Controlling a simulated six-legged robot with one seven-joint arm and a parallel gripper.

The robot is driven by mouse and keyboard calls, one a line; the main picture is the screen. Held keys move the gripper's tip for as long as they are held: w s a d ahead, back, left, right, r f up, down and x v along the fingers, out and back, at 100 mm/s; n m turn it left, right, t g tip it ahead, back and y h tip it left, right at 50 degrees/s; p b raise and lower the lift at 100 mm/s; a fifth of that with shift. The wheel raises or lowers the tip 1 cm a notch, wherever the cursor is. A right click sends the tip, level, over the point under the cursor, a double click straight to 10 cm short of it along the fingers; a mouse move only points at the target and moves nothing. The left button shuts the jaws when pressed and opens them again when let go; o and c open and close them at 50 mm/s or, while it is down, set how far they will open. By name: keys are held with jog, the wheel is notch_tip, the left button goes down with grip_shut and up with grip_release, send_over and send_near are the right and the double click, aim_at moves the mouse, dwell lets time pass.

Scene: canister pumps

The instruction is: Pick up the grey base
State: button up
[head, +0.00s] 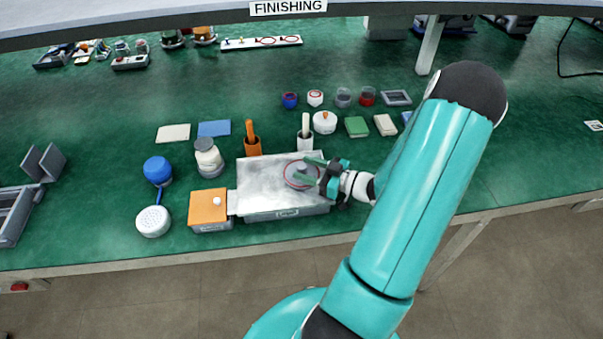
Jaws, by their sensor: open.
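A round grey piece, which looks like the grey base (297,171), sits on the metal tray (262,196), inside or just under a thin red ring, on the tray's right half. My gripper (309,172) is open at the right side of the piece, its two greenish fingers pointing left towards it. The fingers overlap the piece's right part in the picture. I cannot tell whether they touch it or are still above it.
An orange-topped box (208,207) stands left of the tray. Orange (252,140) and white (305,135) upright holders stand close behind it.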

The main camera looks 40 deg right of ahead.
jog(key=shift+x, duration=1.05)
jog(key=shift+c, duration=0.3)
jog(key=c, duration=1)
jog(key=shift+r, duration=0.15)
jog(key=shift+r, duration=0.55)
jog(key=v, duration=1.8)
jog(key=shift+f, duration=0.3)
